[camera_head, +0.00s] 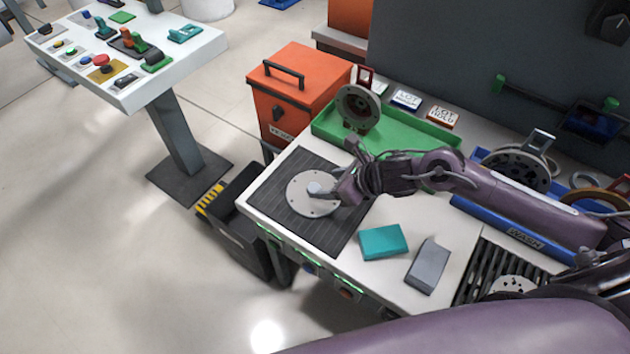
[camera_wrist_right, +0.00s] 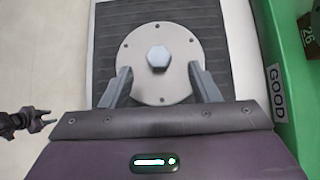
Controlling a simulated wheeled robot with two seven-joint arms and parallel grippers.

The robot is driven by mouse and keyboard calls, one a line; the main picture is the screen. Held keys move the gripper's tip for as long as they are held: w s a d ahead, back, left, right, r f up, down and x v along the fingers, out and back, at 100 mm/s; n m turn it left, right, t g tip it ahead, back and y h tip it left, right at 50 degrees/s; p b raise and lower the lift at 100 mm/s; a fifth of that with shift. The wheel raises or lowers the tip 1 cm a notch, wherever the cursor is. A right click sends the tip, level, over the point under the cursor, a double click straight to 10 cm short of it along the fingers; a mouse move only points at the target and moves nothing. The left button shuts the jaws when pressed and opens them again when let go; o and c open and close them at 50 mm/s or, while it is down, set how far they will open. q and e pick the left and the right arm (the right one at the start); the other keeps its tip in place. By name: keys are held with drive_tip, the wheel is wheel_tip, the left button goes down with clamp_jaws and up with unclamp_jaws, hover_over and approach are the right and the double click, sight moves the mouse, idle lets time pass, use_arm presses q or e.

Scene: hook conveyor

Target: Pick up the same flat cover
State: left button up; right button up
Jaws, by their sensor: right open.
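The flat cover (camera_head: 306,205) is a pale grey round plate with small holes near its rim and a raised hexagonal boss. It lies flat on the black ribbed mat (camera_head: 290,228) at the table's left end. It also shows in the right wrist view (camera_wrist_right: 184,50). My right gripper (camera_head: 328,191) is over the cover, with its fingers apart on either side of the boss. A gap shows between each finger and the boss in the right wrist view. My left gripper (camera_wrist_right: 45,119) shows small at the left edge of that view, its fingers apart and empty.
A green tray (camera_head: 428,150) holding a dark round housing (camera_head: 357,109) stands behind the mat. An orange box (camera_head: 291,92) is at the table's back left corner. A teal block (camera_head: 383,242) and a grey block (camera_head: 428,266) lie right of the mat. A blue WASH tray (camera_head: 510,232) is farther right.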

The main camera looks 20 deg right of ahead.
sight(316, 188)
drive_tip(key=shift+w+a+f+p, duration=0.25)
drive_tip(key=shift+a+f+p, duration=0.1)
drive_tip(key=shift+a+f, duration=0.25)
drive_tip(key=shift+d+p+x, duration=0.2)
drive_tip(key=shift+p+x, duration=0.35)
drive_tip(key=shift+x, duration=1.8)
drive_tip(key=shift+d+f, duration=0.1)
drive_tip(key=shift+d, duration=0.05)
drive_tip(key=shift+c, duration=0.7)
drive_tip(key=shift+s, duration=0.1)
drive_tip(key=c, duration=0.5)
clamp_jaws()
use_arm(q)
drive_tip(key=shift+g, duration=0.3)
drive_tip(key=s, duration=0.1)
drive_tip(key=s+r, duration=0.1)
drive_tip(key=s, duration=0.1)
drive_tip(key=shift+s+a+r, duration=0.3)
drive_tip(key=shift+s+r, duration=0.1)
